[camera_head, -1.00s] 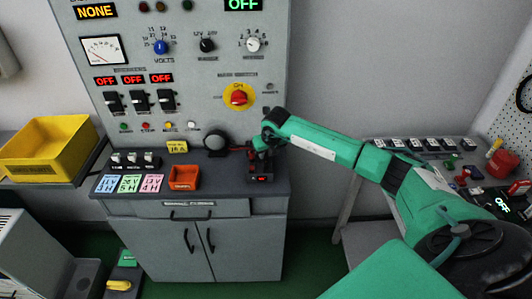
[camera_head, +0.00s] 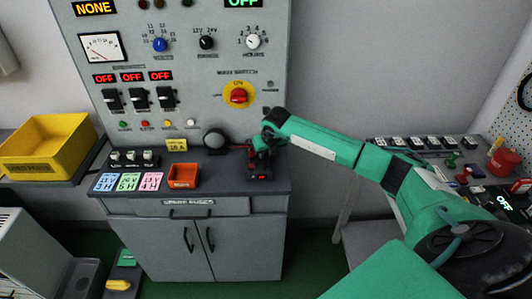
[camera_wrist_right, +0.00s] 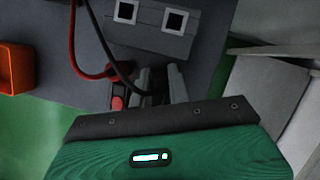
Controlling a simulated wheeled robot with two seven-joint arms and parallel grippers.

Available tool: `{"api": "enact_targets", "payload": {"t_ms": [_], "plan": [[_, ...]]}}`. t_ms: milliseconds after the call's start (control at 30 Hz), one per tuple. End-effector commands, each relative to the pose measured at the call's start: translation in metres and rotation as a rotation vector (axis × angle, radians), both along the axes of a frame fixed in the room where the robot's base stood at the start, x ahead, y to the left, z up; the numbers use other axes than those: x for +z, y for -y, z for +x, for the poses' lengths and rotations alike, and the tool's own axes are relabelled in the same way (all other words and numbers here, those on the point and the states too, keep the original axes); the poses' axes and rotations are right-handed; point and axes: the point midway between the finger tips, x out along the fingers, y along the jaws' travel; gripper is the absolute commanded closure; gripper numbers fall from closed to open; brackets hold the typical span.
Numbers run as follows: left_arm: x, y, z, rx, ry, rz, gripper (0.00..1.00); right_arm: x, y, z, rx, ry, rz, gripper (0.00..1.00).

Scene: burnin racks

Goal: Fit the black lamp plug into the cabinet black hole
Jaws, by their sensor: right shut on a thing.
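My right gripper (camera_head: 259,152) is over the right end of the cabinet (camera_head: 190,205) worktop, at a small dark device with a red light (camera_head: 261,177). In the right wrist view its fingers (camera_wrist_right: 162,86) are shut. A black cable (camera_wrist_right: 107,45) runs down to them, and the plug between them is mostly hidden. A red plug (camera_wrist_right: 117,101) on a red cable (camera_wrist_right: 73,40) is left of the fingers. My left gripper is out of view.
A round dark lamp (camera_head: 214,140) stands left of the gripper. An orange bin (camera_head: 183,176) and coloured cards (camera_head: 130,182) are on the worktop. The switch panel (camera_head: 200,75) rises behind. A yellow bin (camera_head: 48,147) is at left; a cluttered bench (camera_head: 430,148) is at right.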

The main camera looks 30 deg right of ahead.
Motion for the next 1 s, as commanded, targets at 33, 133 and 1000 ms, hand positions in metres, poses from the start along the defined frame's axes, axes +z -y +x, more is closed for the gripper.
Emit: {"api": "enact_targets", "payload": {"t_ms": [33,133,1000], "plan": [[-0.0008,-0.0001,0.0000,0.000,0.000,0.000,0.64,-0.0004,0.0000,0.0001,0.000,0.000,0.000,0.99],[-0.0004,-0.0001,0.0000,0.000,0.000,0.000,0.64,-0.0001,0.0001,0.0000,0.000,0.000,0.000,0.99],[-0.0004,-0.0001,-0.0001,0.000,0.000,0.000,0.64,-0.0005,-0.0005,0.0001,0.000,0.000,0.001,0.40]]}}
